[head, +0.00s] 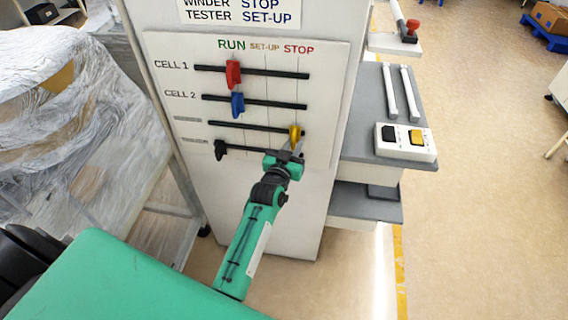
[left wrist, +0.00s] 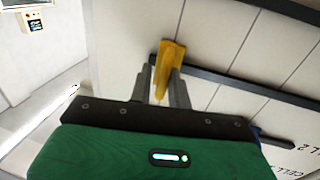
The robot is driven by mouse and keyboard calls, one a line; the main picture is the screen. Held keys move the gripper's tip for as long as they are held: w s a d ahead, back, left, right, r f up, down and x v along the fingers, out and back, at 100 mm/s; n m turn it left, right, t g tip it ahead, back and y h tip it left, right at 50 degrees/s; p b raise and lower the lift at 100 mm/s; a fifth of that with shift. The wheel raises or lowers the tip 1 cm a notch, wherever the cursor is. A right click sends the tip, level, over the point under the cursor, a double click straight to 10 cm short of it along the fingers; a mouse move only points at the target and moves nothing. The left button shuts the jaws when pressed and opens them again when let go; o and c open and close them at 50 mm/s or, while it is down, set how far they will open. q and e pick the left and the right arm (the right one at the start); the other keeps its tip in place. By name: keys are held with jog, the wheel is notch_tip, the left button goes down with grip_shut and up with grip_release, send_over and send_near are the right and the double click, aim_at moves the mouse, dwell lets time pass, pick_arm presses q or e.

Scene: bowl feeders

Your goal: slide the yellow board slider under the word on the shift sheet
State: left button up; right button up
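The white board (head: 318,115) has several black horizontal slots under the headings RUN, SET-UP and STOP. The yellow board slider (head: 295,133) is on the third slot, near its right end, under STOP. My left gripper (head: 298,146) is at this slider. In the left wrist view, the yellow slider (left wrist: 167,60) stands between the two finger tips (left wrist: 160,85), which appear closed around it. The shift sheet (head: 243,13) is above the board, cut by the top edge; it reads WINDER STOP and TESTER SET-UP. My right gripper is not in view.
A red slider (head: 233,74) and a blue slider (head: 238,105) are under RUN on the CELL 1 and CELL 2 slots. A black slider (head: 220,149) is at the left of the lowest slot. A grey shelf (head: 366,130) with a button box (head: 405,157) is on the right.

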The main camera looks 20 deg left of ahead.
pick_arm(q)
jog(key=s+b, duration=0.3)
jog(key=s, duration=1)
jog(key=shift+d, duration=0.25)
